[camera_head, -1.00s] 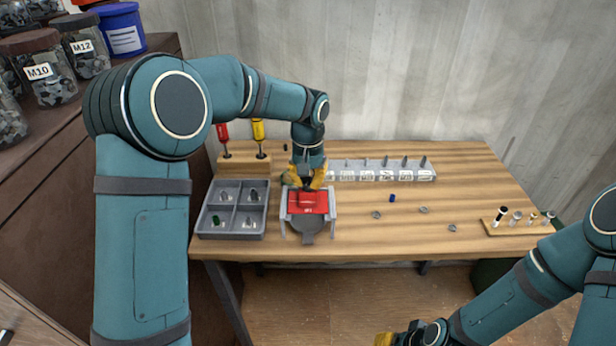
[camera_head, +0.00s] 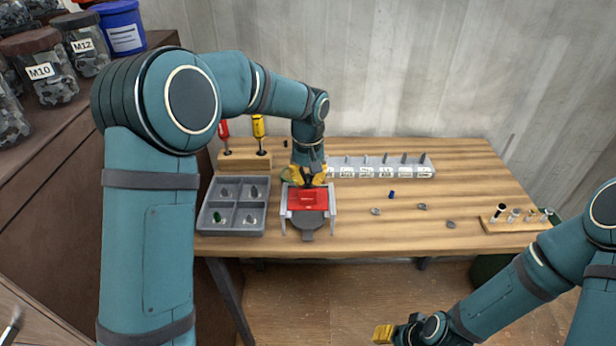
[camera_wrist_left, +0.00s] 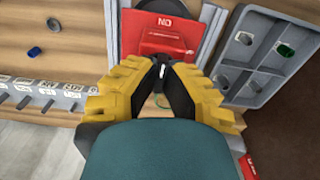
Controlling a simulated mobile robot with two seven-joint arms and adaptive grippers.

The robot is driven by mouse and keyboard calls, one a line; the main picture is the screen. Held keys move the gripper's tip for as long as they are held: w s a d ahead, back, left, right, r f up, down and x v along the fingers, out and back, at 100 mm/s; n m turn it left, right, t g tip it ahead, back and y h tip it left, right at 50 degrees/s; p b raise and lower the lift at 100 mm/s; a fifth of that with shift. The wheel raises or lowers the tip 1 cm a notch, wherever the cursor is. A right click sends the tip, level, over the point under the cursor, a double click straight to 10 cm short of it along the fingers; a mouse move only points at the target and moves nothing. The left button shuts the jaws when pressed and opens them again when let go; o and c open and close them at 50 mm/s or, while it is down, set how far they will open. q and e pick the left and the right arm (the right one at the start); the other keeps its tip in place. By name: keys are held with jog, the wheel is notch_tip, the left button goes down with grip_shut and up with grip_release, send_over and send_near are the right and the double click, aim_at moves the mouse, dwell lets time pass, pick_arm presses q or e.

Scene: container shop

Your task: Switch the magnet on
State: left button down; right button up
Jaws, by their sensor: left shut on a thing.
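The magnet is a red block (camera_head: 307,199) on a grey stand with a round plate (camera_head: 307,221), near the table's front left. In the left wrist view the red block (camera_wrist_left: 160,35) carries a white label that reads "NO" from this side. My left gripper (camera_head: 307,182) is at the block's back edge, pointing down. In the left wrist view its yellow fingers (camera_wrist_left: 162,65) are together on a small dark part with a pale tip, probably the switch, mostly hidden by the fingertips. My right gripper (camera_head: 384,333) is low in front of the table, its opening unclear.
A grey compartment tray (camera_head: 233,232) stands close left of the magnet. A wooden holder (camera_head: 245,160) with red and yellow screwdrivers is behind it. A labelled rack (camera_head: 385,172) is at the back. A blue piece (camera_head: 391,194) and several grey nuts lie right; a wooden strip (camera_head: 516,224) is further right.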

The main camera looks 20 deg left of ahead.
aim_at(308, 178)
pick_arm(q)
jog(key=c, duration=1.1)
grip_release()
jog(key=shift+o, duration=0.2)
jog(key=shift+r, duration=0.1)
notch_tip(308, 178, up, 12)
jog(key=shift+f, duration=0.2)
